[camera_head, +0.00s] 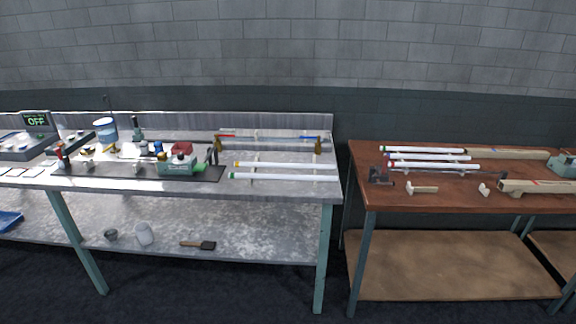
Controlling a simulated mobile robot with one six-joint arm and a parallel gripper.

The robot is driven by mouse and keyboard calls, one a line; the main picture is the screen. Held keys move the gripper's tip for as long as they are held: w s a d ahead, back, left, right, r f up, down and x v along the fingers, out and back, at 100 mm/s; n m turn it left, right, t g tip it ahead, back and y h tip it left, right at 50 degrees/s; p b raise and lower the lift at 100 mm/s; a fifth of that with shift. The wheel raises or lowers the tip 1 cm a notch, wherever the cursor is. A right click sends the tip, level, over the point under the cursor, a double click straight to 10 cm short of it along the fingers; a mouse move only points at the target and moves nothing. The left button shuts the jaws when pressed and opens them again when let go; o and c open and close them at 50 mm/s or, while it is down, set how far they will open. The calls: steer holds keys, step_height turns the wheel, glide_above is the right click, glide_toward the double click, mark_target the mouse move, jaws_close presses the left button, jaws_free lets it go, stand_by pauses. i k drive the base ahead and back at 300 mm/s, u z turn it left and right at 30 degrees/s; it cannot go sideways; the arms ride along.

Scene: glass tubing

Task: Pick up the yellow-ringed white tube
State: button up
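A white tube with a yellow band at its left end (285,165) lies near the right end of the grey metal bench (215,195). It runs left to right, parallel to the bench's front edge. A second white tube with a green band (285,177) lies just in front of it, close to the edge, with a small gap between them. My gripper is not in view, so its state does not show.
Behind the tubes, a thin rod with red and blue ends (268,138) spans small brass-coloured stands. A green device (178,165) sits to their left. A brown table (450,200) at the right holds several more banded tubes (425,150). A gap separates bench and table.

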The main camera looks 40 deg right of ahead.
mark_target(271, 164)
steer(key=u, duration=0.05)
steer(key=i, duration=1)
steer(key=z, duration=0.05)
